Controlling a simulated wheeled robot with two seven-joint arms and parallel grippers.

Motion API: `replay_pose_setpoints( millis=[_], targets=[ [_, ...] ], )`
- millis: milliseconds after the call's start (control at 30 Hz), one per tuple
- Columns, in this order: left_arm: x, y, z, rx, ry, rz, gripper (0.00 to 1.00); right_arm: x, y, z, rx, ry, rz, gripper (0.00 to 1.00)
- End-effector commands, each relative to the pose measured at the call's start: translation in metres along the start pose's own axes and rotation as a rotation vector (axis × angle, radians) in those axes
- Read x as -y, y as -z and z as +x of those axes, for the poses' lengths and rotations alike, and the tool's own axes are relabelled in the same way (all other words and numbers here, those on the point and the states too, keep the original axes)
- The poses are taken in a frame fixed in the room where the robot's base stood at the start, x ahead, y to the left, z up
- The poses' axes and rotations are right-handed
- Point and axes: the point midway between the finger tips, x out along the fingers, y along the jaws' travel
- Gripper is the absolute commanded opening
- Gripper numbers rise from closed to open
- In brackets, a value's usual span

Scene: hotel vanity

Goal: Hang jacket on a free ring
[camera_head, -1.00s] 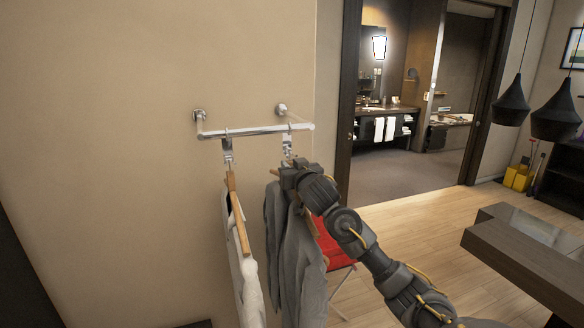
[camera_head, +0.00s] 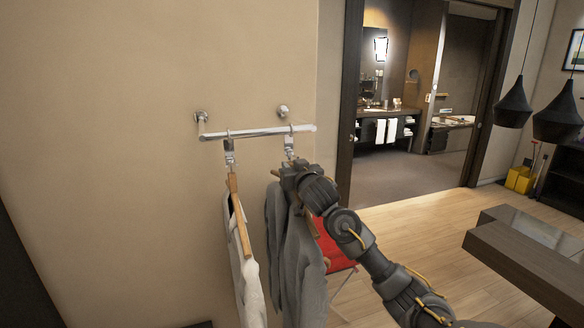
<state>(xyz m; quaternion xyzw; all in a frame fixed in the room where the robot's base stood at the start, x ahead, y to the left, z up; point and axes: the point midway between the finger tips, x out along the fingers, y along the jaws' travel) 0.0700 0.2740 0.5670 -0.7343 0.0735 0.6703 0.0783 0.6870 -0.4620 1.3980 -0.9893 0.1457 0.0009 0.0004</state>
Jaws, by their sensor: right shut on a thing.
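A grey jacket (camera_head: 303,262) hangs on a wooden hanger at the right end of the chrome rail (camera_head: 256,132). My right gripper (camera_head: 289,174) is shut on the hanger's upper part, just below a metal ring fitting (camera_head: 290,146) on the rail. The gripper hides most of the hanger, so I cannot tell whether it is seated in the ring. A white garment (camera_head: 246,278) hangs on another wooden hanger (camera_head: 237,212) from the left ring fitting (camera_head: 229,152). My left gripper is not in view.
The rail is fixed to a beige wall (camera_head: 110,120). A red thing (camera_head: 333,246) stands on the floor behind the jacket. A dark table (camera_head: 530,250) is at the right. Open wood floor (camera_head: 420,235) lies between, with a bathroom doorway beyond.

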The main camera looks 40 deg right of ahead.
Motion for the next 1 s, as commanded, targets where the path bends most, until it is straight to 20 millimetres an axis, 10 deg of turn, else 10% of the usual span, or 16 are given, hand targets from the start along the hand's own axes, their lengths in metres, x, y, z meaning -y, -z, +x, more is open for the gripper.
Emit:
replay_pose_setpoints(
  millis=[1000],
  targets=[
    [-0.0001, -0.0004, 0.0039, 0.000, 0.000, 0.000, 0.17, -0.0005, -0.0062, -0.0003, -0.004, 0.000, 0.003, 0.00]
  ],
)
